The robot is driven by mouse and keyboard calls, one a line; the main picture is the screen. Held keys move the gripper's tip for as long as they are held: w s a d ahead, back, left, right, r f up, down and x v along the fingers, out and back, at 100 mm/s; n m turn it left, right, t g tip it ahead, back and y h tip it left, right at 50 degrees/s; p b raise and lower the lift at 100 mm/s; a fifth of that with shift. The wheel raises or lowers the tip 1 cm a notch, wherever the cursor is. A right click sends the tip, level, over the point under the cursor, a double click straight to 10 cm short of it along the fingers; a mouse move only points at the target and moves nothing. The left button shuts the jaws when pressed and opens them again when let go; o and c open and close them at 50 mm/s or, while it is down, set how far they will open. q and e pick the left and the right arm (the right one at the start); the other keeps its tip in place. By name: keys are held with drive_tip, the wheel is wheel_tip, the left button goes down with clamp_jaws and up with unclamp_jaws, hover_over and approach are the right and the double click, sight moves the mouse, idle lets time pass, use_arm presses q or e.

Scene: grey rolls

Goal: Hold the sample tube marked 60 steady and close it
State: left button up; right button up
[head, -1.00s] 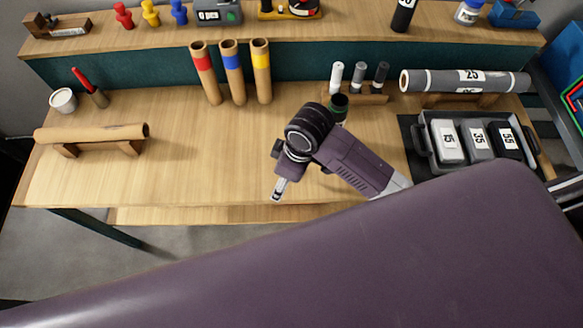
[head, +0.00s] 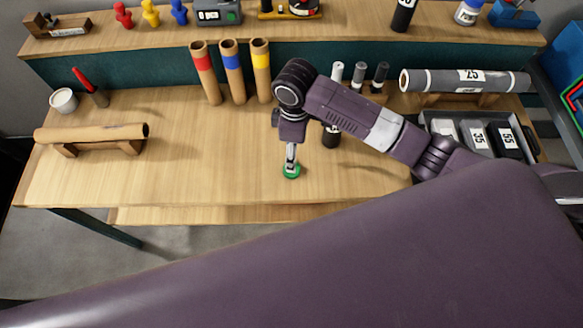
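A black tube (head: 331,137) with a white label stands upright on the desk, right of centre. My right arm hides its upper part, and I cannot read its marking. A round green cap (head: 293,174) is at the desk's front middle, left of the tube. My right gripper (head: 291,166) points down with its fingertips at the cap, overlapping it. The fingers look close together, but whether they grip the cap is too small to tell. My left gripper is not in view.
Behind the tube, a wooden rack (head: 376,96) holds several small tubes. A tray (head: 527,133) with marked boxes is at right, partly covered by my arm. Cardboard tubes (head: 234,82) stand at the back.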

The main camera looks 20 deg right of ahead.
drive_tip(key=shift+a+f, duration=0.1)
drive_tip(key=shift+f, duration=1.1)
drive_tip(key=shift+s+a+f+p, duration=0.15)
drive_tip(key=shift+f+p, duration=0.2)
drive_tip(key=shift+p, duration=0.2)
drive_tip(key=f, duration=0.1)
drive_tip(key=f+p, duration=0.1)
drive_tip(key=f, duration=0.1)
drive_tip(key=shift+s+a+f, duration=0.15)
drive_tip(key=shift+a+f, duration=0.05)
drive_tip(key=shift+f, duration=0.55)
drive_tip(key=shift+c, duration=0.2)
drive_tip(key=c, duration=0.8)
